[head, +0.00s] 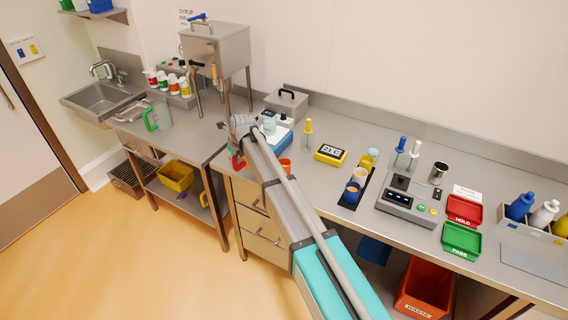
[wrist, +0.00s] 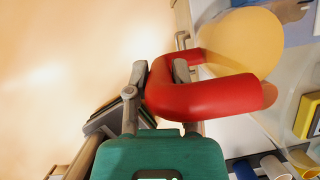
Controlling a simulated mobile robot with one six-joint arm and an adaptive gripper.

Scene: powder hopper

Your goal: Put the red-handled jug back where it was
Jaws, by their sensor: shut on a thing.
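The red-handled jug shows in the wrist view as a red handle (wrist: 205,97) joined to a pale orange-yellow body (wrist: 245,40). My gripper (wrist: 160,72) is shut on this handle, with one finger on each side of it. In the head view my gripper (head: 240,145) is at the left front of the long bench, by the gap to the sink-side bench. Only some of the red handle (head: 237,162) shows there; my arm hides most of the jug. A green-handled jug (head: 163,118) stands on the sink-side bench.
A blue-based scale (head: 276,140) and an orange cup (head: 285,165) are close to my arm. A yellow ZLC box (head: 330,154) is farther right. The sink-side bench front has clear room.

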